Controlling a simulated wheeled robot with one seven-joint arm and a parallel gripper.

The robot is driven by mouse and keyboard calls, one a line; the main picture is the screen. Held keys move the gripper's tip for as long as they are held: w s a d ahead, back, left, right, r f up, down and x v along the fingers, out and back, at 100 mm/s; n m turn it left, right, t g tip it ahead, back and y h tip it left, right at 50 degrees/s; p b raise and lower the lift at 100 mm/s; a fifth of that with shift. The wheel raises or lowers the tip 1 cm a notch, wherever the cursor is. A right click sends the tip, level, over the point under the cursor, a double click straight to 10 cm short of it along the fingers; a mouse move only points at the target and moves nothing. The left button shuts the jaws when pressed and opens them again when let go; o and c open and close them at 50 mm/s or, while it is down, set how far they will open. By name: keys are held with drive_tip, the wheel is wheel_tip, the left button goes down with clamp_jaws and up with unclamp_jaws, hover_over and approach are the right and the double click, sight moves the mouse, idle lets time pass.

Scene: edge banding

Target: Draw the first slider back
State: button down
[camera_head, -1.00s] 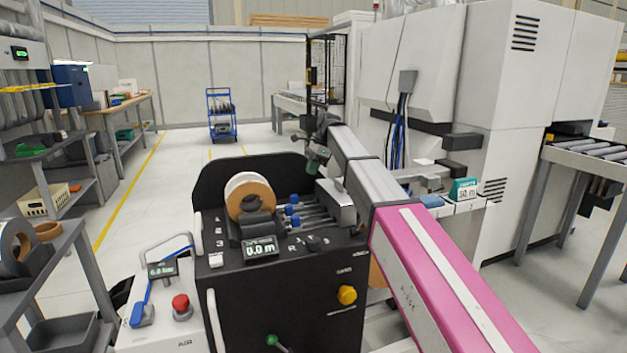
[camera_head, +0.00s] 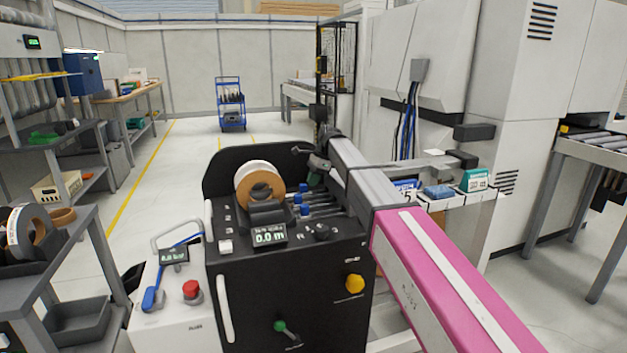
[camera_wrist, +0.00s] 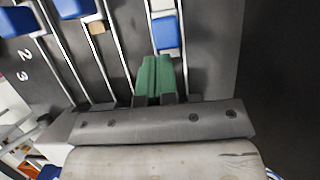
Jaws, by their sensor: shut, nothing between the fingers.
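Several blue sliders sit on parallel metal rails on the black machine (camera_head: 290,285); in the head view one slider (camera_head: 303,210) shows left of my arm. In the wrist view, a blue slider (camera_wrist: 167,33) sits on the rail closest to my gripper (camera_wrist: 155,60). My gripper's green fingers are together and empty, with their tips just short of that slider's near edge; I cannot tell if they touch. Other blue sliders (camera_wrist: 73,8) lie to the left, near printed digits 2 and 3. I cannot tell which rail is numbered first. In the head view my arm hides part of the rails.
A banding roll (camera_head: 262,185) stands on the machine beside the rails. A display (camera_head: 269,235) reads 0.0 m. A white control unit with a red button (camera_head: 191,290) stands at left. The tall white machine (camera_head: 510,120) is close on the right. Floor behind is open.

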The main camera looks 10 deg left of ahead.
drive_tip(key=shift+s+a, duration=0.45)
drive_tip(key=shift+a, duration=0.25)
drive_tip(key=shift+s+a, duration=0.45)
drive_tip(key=shift+a, duration=0.25)
drive_tip(key=shift+s+a, duration=0.45)
drive_tip(key=shift+a, duration=0.25)
